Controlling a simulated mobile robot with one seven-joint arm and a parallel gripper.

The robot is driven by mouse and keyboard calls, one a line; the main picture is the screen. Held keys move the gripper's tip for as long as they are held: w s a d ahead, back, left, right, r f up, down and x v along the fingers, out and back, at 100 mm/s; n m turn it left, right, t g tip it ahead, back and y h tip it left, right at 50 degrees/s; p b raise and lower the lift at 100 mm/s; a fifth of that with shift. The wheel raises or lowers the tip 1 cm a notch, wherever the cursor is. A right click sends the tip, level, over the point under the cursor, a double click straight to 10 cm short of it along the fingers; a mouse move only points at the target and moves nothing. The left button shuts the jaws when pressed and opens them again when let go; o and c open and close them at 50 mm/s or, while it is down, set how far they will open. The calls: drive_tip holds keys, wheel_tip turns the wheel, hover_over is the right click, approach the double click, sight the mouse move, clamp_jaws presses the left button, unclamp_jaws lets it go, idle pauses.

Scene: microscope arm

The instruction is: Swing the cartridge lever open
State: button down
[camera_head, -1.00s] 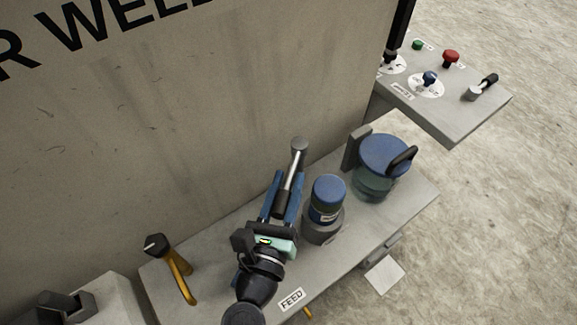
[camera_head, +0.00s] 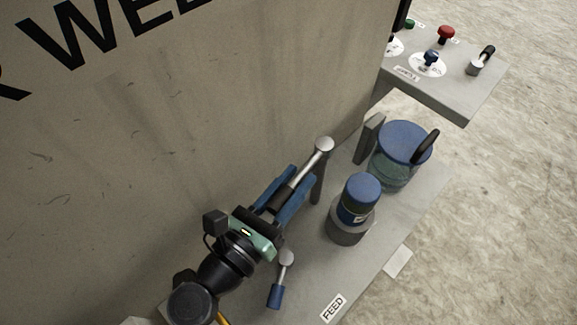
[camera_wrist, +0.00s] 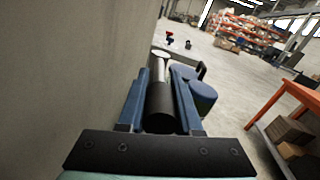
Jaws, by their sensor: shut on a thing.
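A lever (camera_head: 308,166) with a silver shaft, a round silver cap and a black grip stands on a dark post close to the wall. My gripper (camera_head: 302,175) has its two blue fingers on either side of the black grip and is shut on it. In the wrist view, the black grip (camera_wrist: 160,108) lies between the fingers, and the silver shaft runs on beyond the fingertips. No label on this lever shows.
A second, blue-handled lever (camera_head: 276,295) stands just below my gripper. A blue-capped jar (camera_head: 361,190) in a grey holder and a larger blue-lidded vessel (camera_head: 403,143) stand to the right. The wall (camera_head: 200,130) is close on the left. A control shelf (camera_head: 440,85) juts out upper right.

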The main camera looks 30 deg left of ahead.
idle(0.3)
drive_tip(key=c, duration=0.6)
unclamp_jaws()
drive_tip(key=shift+a, duration=0.1)
drive_tip(key=shift+s+f, duration=0.1)
drive_tip(key=shift+s, duration=0.2)
drive_tip(key=s+a+b, duration=0.1)
drive_tip(key=s+b, duration=0.3)
drive_tip(key=s, duration=0.8)
drive_tip(key=shift+a, duration=0.2)
